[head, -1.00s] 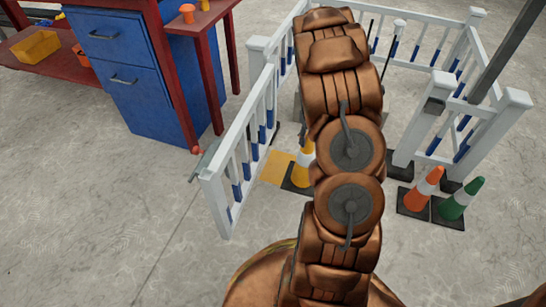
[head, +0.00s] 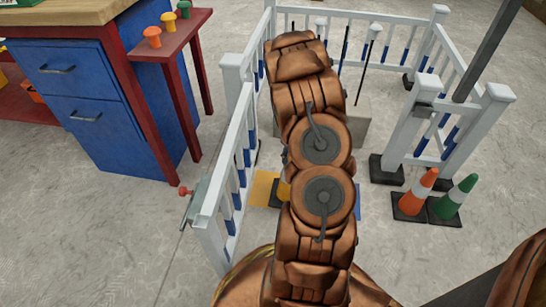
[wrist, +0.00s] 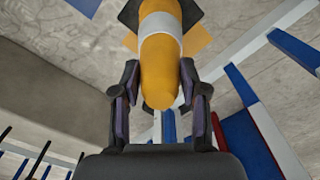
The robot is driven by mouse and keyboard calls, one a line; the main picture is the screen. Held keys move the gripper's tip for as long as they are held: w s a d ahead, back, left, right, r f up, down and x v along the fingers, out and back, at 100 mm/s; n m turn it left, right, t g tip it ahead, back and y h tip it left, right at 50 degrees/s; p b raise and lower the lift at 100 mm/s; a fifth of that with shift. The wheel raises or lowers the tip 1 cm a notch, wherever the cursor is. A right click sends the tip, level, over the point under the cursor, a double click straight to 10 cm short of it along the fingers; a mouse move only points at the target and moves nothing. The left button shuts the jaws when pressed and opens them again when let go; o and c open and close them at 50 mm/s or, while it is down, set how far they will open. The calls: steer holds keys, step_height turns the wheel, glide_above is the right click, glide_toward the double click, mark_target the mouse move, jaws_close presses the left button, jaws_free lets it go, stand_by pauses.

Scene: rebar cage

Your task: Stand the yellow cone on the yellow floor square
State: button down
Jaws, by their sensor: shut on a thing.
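The yellow cone (wrist: 160,75) has a white band and a black base (wrist: 188,10). My gripper (wrist: 159,82) is shut on its upper part, one finger on each side. In the head view my arm hides most of the cone; a sliver of its yellow (head: 284,191) and a base edge show. The yellow floor square (head: 262,188) lies inside the white fence, left of my arm. In the wrist view parts of the square (wrist: 198,41) show around the base, which overlaps it. I cannot tell whether the base touches the floor.
White fence panels (head: 238,150) stand close on the left and at the back. An orange cone (head: 418,190) and a green cone (head: 457,196) stand by the right post. A blue floor patch (head: 357,202) shows right of my arm. A blue cabinet (head: 110,110) stands outside, left.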

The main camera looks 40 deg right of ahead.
steer(key=w+b, duration=0.2)
steer(key=w, duration=0.6)
steer(key=shift+a+f, duration=0.15)
steer(key=shift+f, duration=0.2)
steer(key=shift+w, duration=0.2)
steer(key=shift+w+f+b, duration=0.15)
steer(key=shift+f+b, duration=1.2)
steer(key=shift+f, duration=0.4)
steer(key=c, duration=0.6)
jaws_free()
steer(key=shift+f, duration=0.15)
